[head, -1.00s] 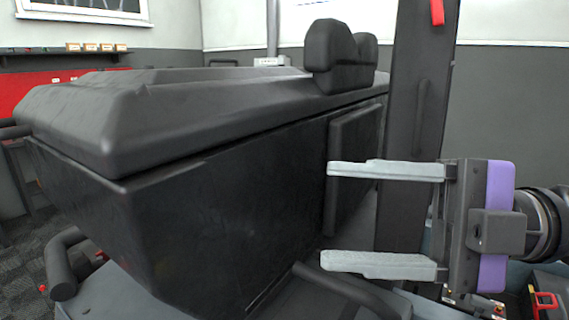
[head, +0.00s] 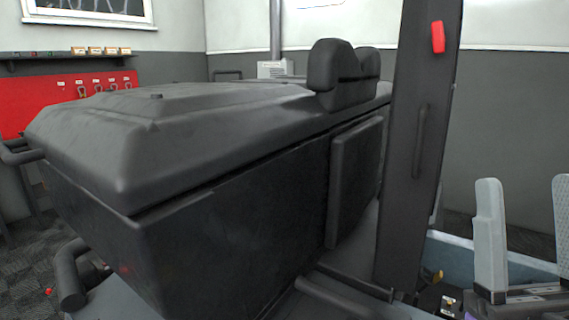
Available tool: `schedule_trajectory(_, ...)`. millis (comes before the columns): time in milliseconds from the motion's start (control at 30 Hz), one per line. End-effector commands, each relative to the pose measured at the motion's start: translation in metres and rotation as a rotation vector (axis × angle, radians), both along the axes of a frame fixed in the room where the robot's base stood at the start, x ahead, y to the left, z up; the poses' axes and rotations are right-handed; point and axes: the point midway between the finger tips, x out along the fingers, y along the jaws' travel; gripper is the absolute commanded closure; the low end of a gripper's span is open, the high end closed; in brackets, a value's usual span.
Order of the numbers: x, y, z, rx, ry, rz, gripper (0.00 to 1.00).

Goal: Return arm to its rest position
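My gripper (head: 525,238) is at the lower right of the head view. Its two pale grey fingers point up and stand well apart, with nothing between them. The right finger is partly cut off by the picture's edge, and most of the gripper body and my arm are out of view. The gripper is to the right of the dark upright post and touches nothing that I can see.
A large black vehicle-like body (head: 240,165) with a black seat (head: 343,75) fills the middle and left. A dark post (head: 415,150) with a red piece (head: 438,37) stands right of it. A red tool panel (head: 60,100) hangs at the far left.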

Motion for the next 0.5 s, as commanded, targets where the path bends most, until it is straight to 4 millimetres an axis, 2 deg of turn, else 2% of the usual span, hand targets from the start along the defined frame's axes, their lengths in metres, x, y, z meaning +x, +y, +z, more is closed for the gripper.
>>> schedule_trajectory(33,0.001,-0.004,-0.016,0.046,0.058,-0.015,0.38)
schedule_trajectory(267,-0.006,-0.016,-0.099,0.180,0.321,-0.085,0.38)
schedule_trajectory(500,-0.038,-0.011,-0.188,0.248,0.620,-0.117,0.38)
